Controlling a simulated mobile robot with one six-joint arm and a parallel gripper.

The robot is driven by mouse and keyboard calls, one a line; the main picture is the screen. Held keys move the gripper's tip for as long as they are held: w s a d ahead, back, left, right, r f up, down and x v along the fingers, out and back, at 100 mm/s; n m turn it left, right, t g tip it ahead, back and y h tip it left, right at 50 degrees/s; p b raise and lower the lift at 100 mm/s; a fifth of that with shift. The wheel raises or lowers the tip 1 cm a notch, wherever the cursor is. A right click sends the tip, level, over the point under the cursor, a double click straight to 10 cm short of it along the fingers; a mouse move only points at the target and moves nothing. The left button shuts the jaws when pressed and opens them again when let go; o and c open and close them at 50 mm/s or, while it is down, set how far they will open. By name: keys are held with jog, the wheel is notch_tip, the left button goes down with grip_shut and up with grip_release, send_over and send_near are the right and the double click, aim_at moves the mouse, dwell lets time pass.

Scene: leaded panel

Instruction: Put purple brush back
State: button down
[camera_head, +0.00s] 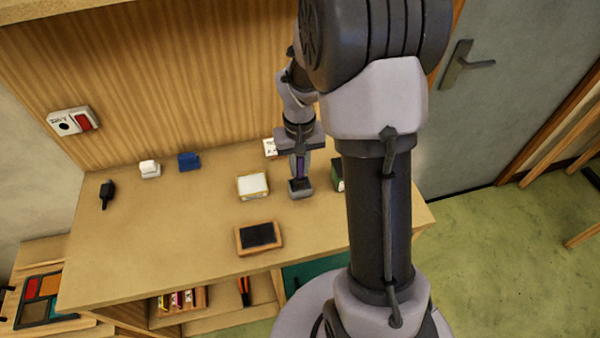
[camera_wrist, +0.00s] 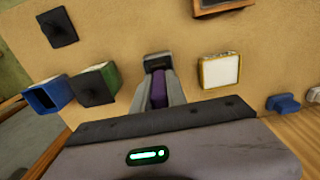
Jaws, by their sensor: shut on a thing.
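My gripper (camera_head: 300,180) points down over the table and is shut on the purple brush (camera_head: 300,166). In the wrist view the purple brush (camera_wrist: 158,88) shows as a strip between the two grey fingers. A dark block (camera_wrist: 157,62) is at the fingertips; I cannot tell whether it is the brush's end or part of the fingers, or whether it touches the table. A dark box with a green side (camera_wrist: 95,85) and a blue box with a dark opening (camera_wrist: 47,95) stand to the left in the wrist view. The green one (camera_head: 337,175) is partly hidden by my arm.
On the table (camera_head: 200,215), a white-topped block with yellow edges (camera_head: 253,185) is left of my gripper. A wood-framed dark pad (camera_head: 259,236) lies nearer. Blue (camera_head: 188,161), white (camera_head: 150,169) and black (camera_head: 106,193) items are further left. A black square piece (camera_wrist: 58,27) shows in the wrist view.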

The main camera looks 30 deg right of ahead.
jog(key=shift+w+d+f+b, duration=0.15)
jog(key=shift+f+b, duration=0.7)
jog(key=shift+f, duration=1.1)
jog(key=c, duration=1.3)
grip_release()
notch_tip(320, 180, up, 12)
jog(key=p, duration=0.4)
notch_tip(320, 180, up, 4)
send_over(300, 174)
jog(key=a, duration=0.2)
jog(key=s+a+r+t, duration=0.2)
jog(key=s+a+r, duration=0.1)
jog(key=s+a, duration=0.1)
jog(key=s+a+r+t+y, duration=0.1)
jog(key=s+a+r+t, duration=0.1)
jog(key=s+a+r, duration=0.2)
jog(key=s+a+r+m+t+y, duration=0.1)
jog(key=s+a+r, duration=0.2)
jog(key=s+a, duration=0.2)
jog(key=shift+s+a+r+t, duration=0.15)
jog(key=shift+s+t, duration=0.05)
jog(key=shift+s, duration=0.55)
jog(key=shift+s+a+r+t, duration=0.1)
jog(key=shift+s+a+t, duration=0.1)
jog(key=shift+s, duration=0.55)
